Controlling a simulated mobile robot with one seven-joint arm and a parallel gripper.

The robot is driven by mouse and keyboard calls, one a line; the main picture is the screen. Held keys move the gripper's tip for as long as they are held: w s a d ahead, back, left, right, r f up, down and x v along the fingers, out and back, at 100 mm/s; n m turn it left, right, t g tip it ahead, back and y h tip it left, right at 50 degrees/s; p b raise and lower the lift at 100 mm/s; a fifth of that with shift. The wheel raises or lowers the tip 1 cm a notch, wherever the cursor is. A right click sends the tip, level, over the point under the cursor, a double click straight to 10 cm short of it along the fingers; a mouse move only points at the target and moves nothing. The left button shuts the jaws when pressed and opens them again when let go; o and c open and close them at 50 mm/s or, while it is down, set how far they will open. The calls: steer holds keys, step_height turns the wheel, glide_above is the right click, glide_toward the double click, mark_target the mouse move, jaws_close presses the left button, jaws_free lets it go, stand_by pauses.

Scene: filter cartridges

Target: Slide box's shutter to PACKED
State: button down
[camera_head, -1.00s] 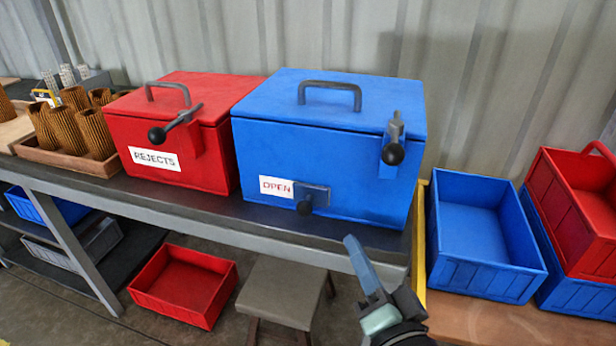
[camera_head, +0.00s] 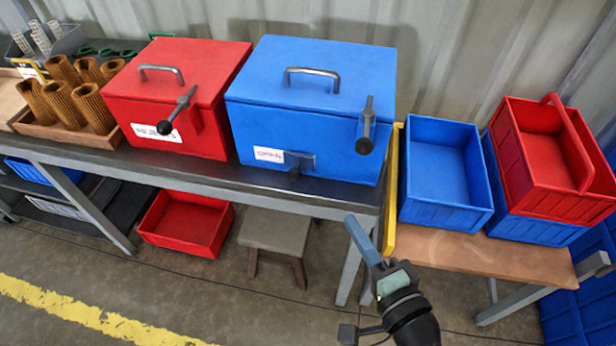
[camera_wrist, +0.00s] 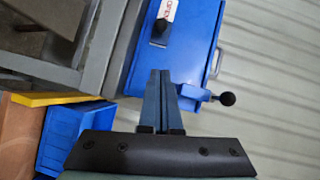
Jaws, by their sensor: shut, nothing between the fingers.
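The blue box (camera_head: 300,130) stands closed on the dark workbench, with a grey handle on its lid. Low on its front is a small grey shutter with a dark knob (camera_head: 295,170). A white label (camera_head: 269,155) shows left of the shutter; its red lettering appears to read OPEN. A lever with a black knob (camera_head: 365,141) is at the front's right side. My gripper (camera_head: 352,222) is shut and empty, in front of and below the box's right end, apart from it. In the wrist view, the shut fingers (camera_wrist: 160,80) overlap the box front (camera_wrist: 175,65); the shutter knob (camera_wrist: 160,31) shows beyond.
A red box (camera_head: 170,100) with a similar lever stands left of the blue one. A yellow upright panel (camera_head: 391,190) and blue bin (camera_head: 445,180) are to the right. A stool (camera_head: 274,235) and red bin (camera_head: 186,222) are below the bench.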

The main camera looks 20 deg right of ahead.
glide_toward(300, 166)
steer(key=d+r, duration=0.1)
steer(key=d, duration=0.1)
steer(key=shift+w+a+f+p, duration=0.15)
steer(key=shift+w+a+p, duration=0.15)
steer(key=shift+w+a, duration=0.4)
steer(key=shift+w+a+f+p, duration=0.2)
steer(key=shift+w+a, duration=0.25)
steer(key=shift+w, duration=0.5)
steer(key=w+a, duration=0.1)
steer(key=a, duration=0.1)
steer(key=w+a+p, duration=0.1)
steer(key=a, duration=0.1)
steer(key=w+a, duration=0.1)
steer(key=shift+w+a+r+p, duration=0.15)
steer(key=shift+w+a+p, duration=0.2)
steer(key=shift+a+p, duration=0.05)
